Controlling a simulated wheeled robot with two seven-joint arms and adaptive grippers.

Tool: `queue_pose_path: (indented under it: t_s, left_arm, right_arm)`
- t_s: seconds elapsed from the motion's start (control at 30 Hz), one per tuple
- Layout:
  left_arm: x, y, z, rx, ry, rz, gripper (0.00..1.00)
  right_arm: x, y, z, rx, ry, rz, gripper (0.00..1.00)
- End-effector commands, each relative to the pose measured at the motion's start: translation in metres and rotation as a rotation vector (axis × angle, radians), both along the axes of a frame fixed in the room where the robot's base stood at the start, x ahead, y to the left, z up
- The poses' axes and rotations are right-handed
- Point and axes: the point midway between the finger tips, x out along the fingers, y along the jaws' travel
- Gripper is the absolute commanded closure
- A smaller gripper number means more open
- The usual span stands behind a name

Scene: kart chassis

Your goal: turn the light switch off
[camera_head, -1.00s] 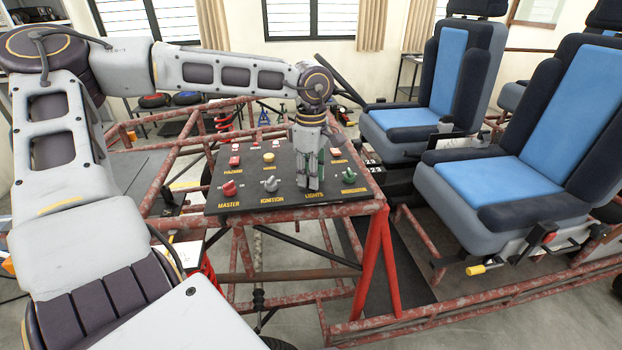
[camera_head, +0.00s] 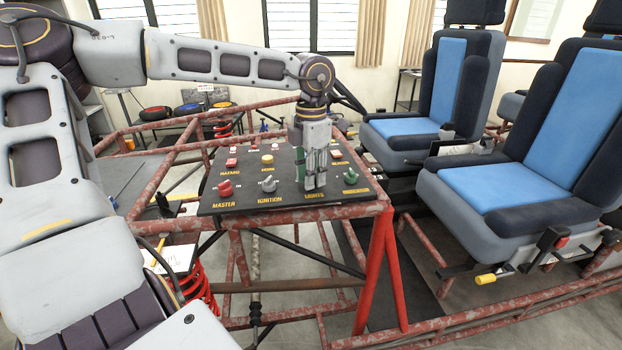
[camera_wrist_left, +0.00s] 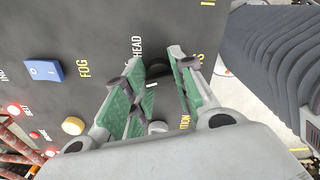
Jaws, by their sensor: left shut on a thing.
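The black control panel (camera_head: 238,192) is on the red frame, with yellow labels. My left gripper (camera_head: 315,186) points down onto it just above the LIGHTS label. In the left wrist view its green-padded fingers (camera_wrist_left: 155,62) stand on both sides of a dark knob, the light switch (camera_wrist_left: 158,69), and are shut on it. The fingers hide most of the switch, so its setting cannot be read. My right gripper is in neither view.
The red master knob (camera_head: 225,188), the grey ignition knob (camera_head: 269,184) and a green knob (camera_head: 350,176) flank the gripper. A blue rocker (camera_wrist_left: 43,71) is by FOG. Blue seats (camera_head: 490,190) stand to the right.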

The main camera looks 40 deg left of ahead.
Motion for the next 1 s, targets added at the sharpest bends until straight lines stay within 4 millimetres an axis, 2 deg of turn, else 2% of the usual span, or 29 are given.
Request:
queue_pose_path:
  t_s: [0.13, 0.5, 1.0]
  left_arm:
    - [0.001, 0.001, -0.001, 0.002, -0.003, 0.127, 0.98]
    - [0.000, 0.000, 0.000, 0.000, -0.002, 0.380, 0.98]
    - [0.000, 0.000, 0.001, 0.000, -0.002, 0.468, 0.98]
  right_arm:
    - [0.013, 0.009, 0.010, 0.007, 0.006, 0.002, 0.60]
    - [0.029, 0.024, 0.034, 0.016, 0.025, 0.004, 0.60]
    - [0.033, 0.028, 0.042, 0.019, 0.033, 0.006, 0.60]
